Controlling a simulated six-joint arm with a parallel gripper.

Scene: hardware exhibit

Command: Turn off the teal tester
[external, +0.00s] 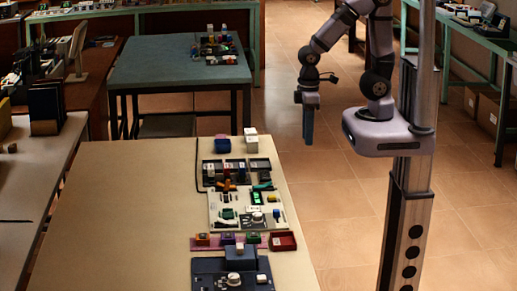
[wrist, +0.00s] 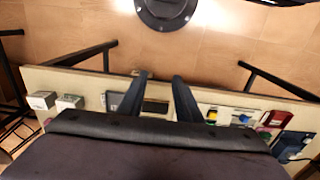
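A pale panel (external: 218,205) lies on the near table, with a lit green display (external: 257,198), a white knob (external: 257,218) and a few green parts. A dark blue device (external: 210,280) with a white knob stands closer to the camera. I cannot tell for certain which of these is the teal tester; any switch is too small to make out. My gripper (external: 308,128) hangs pointing down beyond the table's right edge, above and apart from the devices. In the wrist view my gripper (wrist: 157,80) has its two dark fingers apart with nothing between them.
A dark compartment tray (external: 237,168), a red tray (external: 283,241), small coloured blocks (external: 227,238), a blue box (external: 222,148) and a white block (external: 250,142) line the table's right side. The table's left part (external: 120,220) is clear. A teal table (external: 170,65) stands behind.

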